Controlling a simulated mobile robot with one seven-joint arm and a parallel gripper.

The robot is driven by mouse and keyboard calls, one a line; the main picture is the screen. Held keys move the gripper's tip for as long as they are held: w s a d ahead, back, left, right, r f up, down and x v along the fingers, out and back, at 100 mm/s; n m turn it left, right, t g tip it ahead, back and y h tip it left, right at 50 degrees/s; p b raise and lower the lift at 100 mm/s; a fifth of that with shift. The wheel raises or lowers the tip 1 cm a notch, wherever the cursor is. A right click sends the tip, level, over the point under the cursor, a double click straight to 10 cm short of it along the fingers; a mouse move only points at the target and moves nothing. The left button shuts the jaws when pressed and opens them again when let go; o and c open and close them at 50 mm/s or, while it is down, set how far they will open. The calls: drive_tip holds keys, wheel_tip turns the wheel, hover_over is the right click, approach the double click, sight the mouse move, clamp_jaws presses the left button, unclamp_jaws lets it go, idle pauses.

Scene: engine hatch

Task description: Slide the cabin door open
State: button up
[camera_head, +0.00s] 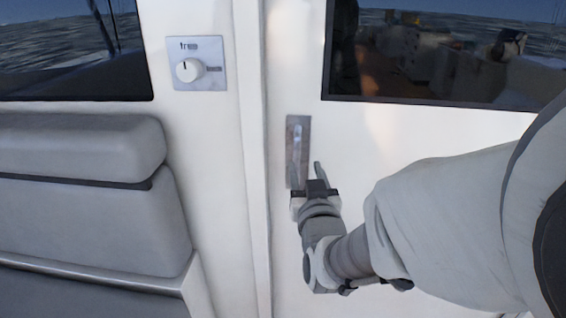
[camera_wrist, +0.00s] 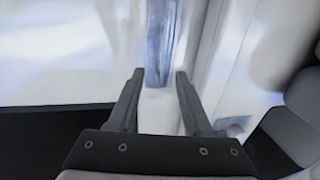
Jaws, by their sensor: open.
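The cabin door (camera_head: 440,140) is a white panel with a dark window, on the right of the head view. Its metal handle (camera_head: 297,142) is an upright bar on a grey plate near the door's left edge. The handle also shows at the top middle of the wrist view (camera_wrist: 161,45). My gripper (camera_head: 306,172) is just below and in front of the handle. In the wrist view its two fingers (camera_wrist: 160,75) are apart, with the handle's end showing between and beyond the tips. Nothing is held. I cannot tell whether a finger touches the handle.
A white dial on a square plate (camera_head: 196,64) is on the wall left of the door. A vertical frame edge (camera_head: 252,150) runs beside the door. A padded grey-white seat (camera_head: 90,200) stands at the left. The door's window (camera_head: 430,60) is above right of the handle.

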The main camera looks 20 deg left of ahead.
sight(297, 159)
drive_tip(key=x, duration=0.4)
drive_tip(key=a+b+x, duration=0.1)
drive_tip(key=x, duration=0.2)
drive_tip(key=shift+s+f, duration=0.1)
drive_tip(key=shift+f, duration=0.3)
drive_tip(key=shift+c, duration=0.3)
clamp_jaws()
idle(0.7)
